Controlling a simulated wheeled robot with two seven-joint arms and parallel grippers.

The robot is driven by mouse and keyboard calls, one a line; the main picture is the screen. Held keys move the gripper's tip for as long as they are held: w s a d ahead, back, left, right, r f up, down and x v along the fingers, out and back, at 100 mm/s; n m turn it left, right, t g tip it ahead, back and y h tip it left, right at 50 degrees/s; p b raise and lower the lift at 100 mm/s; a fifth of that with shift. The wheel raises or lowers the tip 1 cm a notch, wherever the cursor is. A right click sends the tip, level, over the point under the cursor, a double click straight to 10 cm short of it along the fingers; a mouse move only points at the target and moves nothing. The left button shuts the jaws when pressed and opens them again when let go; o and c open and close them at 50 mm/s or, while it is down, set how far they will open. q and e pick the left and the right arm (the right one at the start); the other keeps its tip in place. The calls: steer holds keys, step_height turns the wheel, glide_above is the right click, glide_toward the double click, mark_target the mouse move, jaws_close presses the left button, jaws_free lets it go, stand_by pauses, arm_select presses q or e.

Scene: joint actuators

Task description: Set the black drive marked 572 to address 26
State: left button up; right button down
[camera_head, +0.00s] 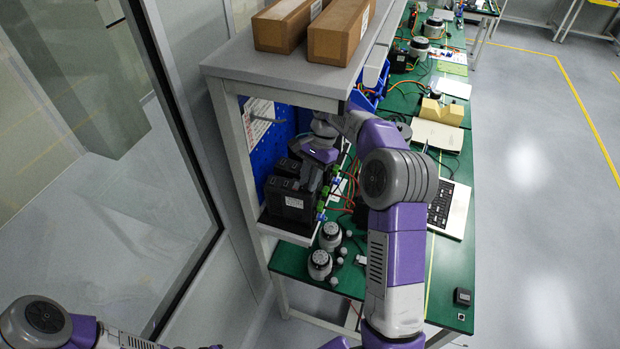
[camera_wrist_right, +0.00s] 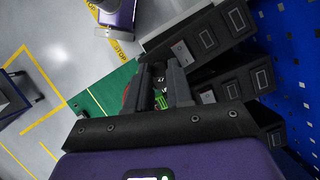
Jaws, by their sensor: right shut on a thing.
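Two cardboard boxes (camera_head: 340,32) lie on the grey shelf top (camera_head: 275,70) above. Round grey-and-black actuators (camera_head: 320,264), cables and a laptop (camera_head: 450,209) are on the green bench (camera_head: 455,262). A blue perforated panel (camera_head: 262,158) is behind the drives.

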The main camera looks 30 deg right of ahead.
stand_by(0.5)
steer(key=c, duration=1)
jaws_free()
